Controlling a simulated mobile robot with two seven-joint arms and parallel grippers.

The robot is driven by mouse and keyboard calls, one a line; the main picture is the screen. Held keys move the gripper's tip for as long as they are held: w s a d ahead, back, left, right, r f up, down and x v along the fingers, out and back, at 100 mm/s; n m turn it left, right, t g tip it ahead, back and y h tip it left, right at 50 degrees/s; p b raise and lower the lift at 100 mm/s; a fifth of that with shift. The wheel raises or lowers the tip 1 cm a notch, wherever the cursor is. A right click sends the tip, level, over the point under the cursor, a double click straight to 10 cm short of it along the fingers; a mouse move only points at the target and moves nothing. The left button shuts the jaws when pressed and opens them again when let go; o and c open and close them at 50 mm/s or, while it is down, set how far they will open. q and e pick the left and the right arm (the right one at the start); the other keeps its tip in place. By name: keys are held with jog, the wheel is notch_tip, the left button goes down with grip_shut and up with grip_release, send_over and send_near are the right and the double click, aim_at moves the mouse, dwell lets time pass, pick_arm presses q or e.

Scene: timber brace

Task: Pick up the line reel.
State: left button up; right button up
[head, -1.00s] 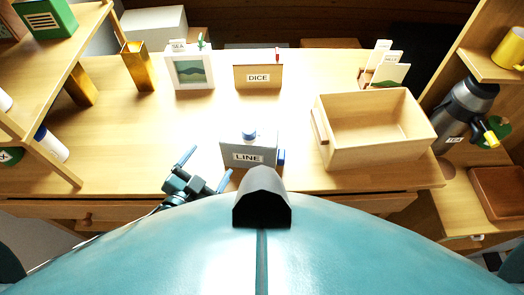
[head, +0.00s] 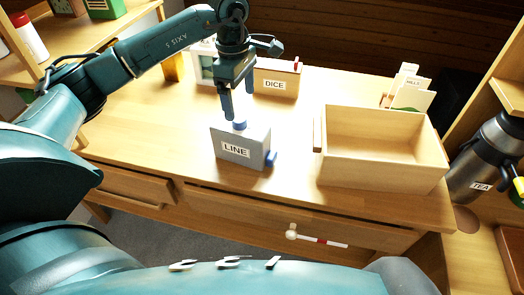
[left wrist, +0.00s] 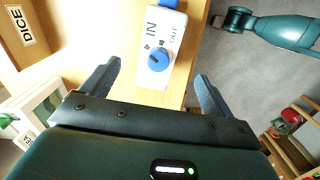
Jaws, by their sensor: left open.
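The line reel (head: 241,145) is a grey box with a LINE label, standing upright on the table near its front edge. It has a blue knob on top and a blue part at its right side. In the left wrist view its top (left wrist: 160,38) shows IN and OUT marks and the blue knob. My left gripper (head: 240,102) is open and points down just above the reel. In the left wrist view its open fingers (left wrist: 159,71) lie on either side of the knob end, with nothing held. Part of my other arm seems to show at the upper right there, its jaw state unclear.
An open wooden box (head: 380,150) stands right of the reel. The DICE box (head: 277,78) and a picture frame (head: 205,62) stand behind. A TEA flask (head: 487,160) is at the far right. The table's front left is clear.

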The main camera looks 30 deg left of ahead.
aim_at(237, 117)
pick_arm(q)
jog(key=shift+w+a+r+y, duration=0.1)
jog(key=shift+a+y, duration=0.2)
jog(key=shift+a, duration=0.25)
notch_tip(237, 117, down, 7)
jog(key=shift+a+f+p, duration=0.1)
jog(key=shift+f+p, duration=0.1)
jog(key=shift+p, duration=0.1)
jog(key=f, duration=0.2)
jog(key=f+p, duration=0.1)
jog(key=f, duration=0.1)
jog(key=shift+s+a+f, duration=0.2)
jog(key=shift+f, duration=0.5)
